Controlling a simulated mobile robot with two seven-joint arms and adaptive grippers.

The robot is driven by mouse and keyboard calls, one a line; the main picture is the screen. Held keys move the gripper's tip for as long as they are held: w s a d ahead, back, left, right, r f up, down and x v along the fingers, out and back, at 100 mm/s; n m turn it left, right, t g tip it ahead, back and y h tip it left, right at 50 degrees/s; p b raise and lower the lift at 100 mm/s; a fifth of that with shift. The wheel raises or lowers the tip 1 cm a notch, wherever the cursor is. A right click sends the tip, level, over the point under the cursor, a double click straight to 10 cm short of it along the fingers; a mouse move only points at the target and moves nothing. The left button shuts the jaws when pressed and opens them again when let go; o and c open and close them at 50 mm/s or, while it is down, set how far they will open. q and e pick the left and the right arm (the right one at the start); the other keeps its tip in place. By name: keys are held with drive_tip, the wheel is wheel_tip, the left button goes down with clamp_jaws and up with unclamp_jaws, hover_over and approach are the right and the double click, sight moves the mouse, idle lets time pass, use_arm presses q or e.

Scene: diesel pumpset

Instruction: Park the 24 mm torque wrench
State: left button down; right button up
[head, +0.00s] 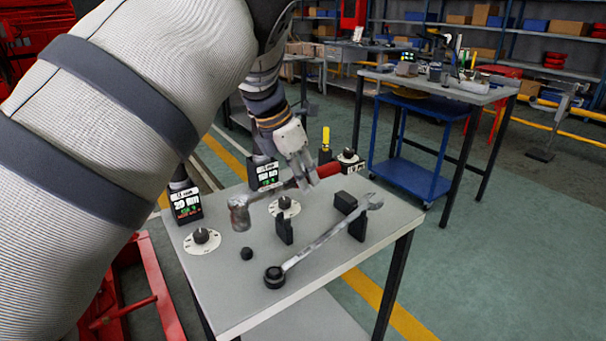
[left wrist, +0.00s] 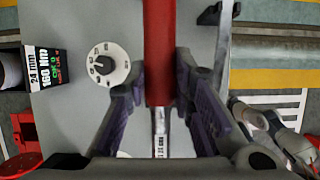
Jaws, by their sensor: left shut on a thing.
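The torque wrench has a red handle (head: 328,170) and a steel shaft, with its socket head (head: 240,213) toward the left. My left gripper (head: 308,176) is shut around it near the inner end of the handle. In the left wrist view the red handle (left wrist: 159,45) runs between the purple-padded fingers (left wrist: 160,88), with the printed shaft below. The wrench is over the table's back half; I cannot tell whether its head touches the top. A 24 mm, 160 Nm sign (head: 264,174) stands behind, and shows in the left wrist view (left wrist: 45,80). My right gripper is not seen.
A 20 Nm sign (head: 187,206) is at left. A black knob (head: 246,254) is near the front.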

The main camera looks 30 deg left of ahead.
use_arm(q)
drive_tip(key=shift+r, duration=0.25)
drive_tip(key=shift+f, duration=0.2)
drive_tip(key=shift+w+f, duration=0.1)
drive_tip(key=shift+f, duration=2.85)
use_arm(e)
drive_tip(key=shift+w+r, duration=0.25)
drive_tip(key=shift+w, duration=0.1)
use_arm(q)
drive_tip(key=shift+r+p, duration=0.15)
drive_tip(key=shift+p, duration=0.15)
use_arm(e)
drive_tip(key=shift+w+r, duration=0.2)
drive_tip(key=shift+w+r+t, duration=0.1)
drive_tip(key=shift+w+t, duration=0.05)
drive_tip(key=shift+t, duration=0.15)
use_arm(q)
drive_tip(key=shift+f, duration=1.15)
drive_tip(key=c, duration=1.3)
unclamp_jaws()
